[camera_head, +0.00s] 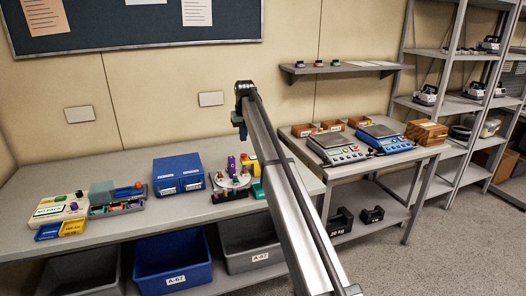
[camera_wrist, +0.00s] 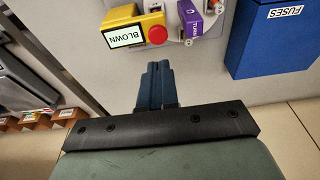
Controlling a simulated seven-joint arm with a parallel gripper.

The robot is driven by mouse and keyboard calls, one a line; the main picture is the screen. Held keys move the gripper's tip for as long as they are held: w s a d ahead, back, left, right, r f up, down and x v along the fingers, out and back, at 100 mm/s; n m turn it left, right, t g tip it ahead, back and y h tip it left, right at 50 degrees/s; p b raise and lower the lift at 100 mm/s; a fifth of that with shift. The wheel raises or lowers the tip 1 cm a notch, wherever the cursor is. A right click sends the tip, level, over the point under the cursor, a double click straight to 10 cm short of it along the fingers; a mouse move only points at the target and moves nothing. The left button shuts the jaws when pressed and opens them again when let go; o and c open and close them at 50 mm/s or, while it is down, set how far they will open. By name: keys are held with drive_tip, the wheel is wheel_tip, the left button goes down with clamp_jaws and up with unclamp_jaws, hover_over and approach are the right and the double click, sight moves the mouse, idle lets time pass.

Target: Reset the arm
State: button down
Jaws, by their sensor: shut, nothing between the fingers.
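My gripper (camera_wrist: 158,68) shows in the wrist view with its two dark blue fingers pressed together and nothing between them. In the head view my arm reaches up from the bottom, and its dark end stands above the bench near the wall; the fingertips are not clear there. Beyond the fingers in the wrist view are a yellow block (camera_wrist: 122,22) labelled BLOWN with a red button (camera_wrist: 157,34) and a purple piece (camera_wrist: 189,17). In the head view the purple piece (camera_head: 231,166) stands on a round pale fixture (camera_head: 231,182), apart from my gripper.
A beige box (camera_head: 58,210) and a grey tray (camera_head: 117,203) lie further left. Two scales (camera_head: 337,148) and wooden boxes (camera_head: 426,133) stand on the right table. A wall shelf (camera_head: 340,70) is right of my arm's end.

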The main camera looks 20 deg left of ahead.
drive_tip(key=shift+d, duration=0.1)
